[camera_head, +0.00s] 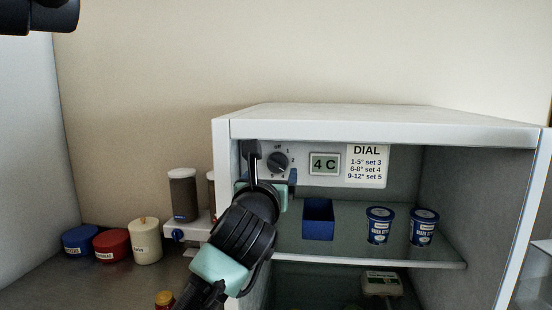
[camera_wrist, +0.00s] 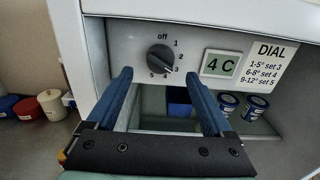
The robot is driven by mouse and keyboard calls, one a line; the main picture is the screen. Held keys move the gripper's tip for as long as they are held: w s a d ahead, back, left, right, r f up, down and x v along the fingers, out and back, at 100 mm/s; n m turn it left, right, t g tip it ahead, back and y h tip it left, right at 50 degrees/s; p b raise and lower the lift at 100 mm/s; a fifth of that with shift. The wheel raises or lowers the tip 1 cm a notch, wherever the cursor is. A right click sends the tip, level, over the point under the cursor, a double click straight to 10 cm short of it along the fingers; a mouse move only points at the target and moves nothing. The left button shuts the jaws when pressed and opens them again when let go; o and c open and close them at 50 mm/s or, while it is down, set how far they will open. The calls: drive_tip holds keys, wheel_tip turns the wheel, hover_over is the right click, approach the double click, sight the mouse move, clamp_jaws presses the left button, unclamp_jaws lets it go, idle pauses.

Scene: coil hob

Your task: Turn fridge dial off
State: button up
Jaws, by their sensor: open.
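The fridge dial (camera_head: 278,162) is a dark round knob on the white panel at the upper left inside the open fridge. In the wrist view the dial (camera_wrist: 160,58) has "off" at its top and numbers 1 to 5 running clockwise; its pointer seems to face the lower right, near 3, but the mark is small. My gripper (camera_head: 271,163) is in front of the panel, and it also shows in the wrist view (camera_wrist: 158,76). Its blue fingers are spread wide and empty. The dial appears between and just beyond the fingertips, and no contact shows.
A "4 C" display (camera_head: 324,164) and a DIAL chart (camera_head: 367,166) are right of the dial. A blue bin (camera_head: 318,220) and two blue tubs (camera_head: 380,226) stand on the glass shelf below. Jars (camera_head: 146,242) and a dispenser (camera_head: 183,196) stand left of the fridge.

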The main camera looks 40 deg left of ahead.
sight(276, 167)
drive_tip(key=shift+p+x, duration=0.9)
drive_tip(key=shift+x, duration=1.45)
drive_tip(key=shift+c, duration=0.2)
clamp_jaws()
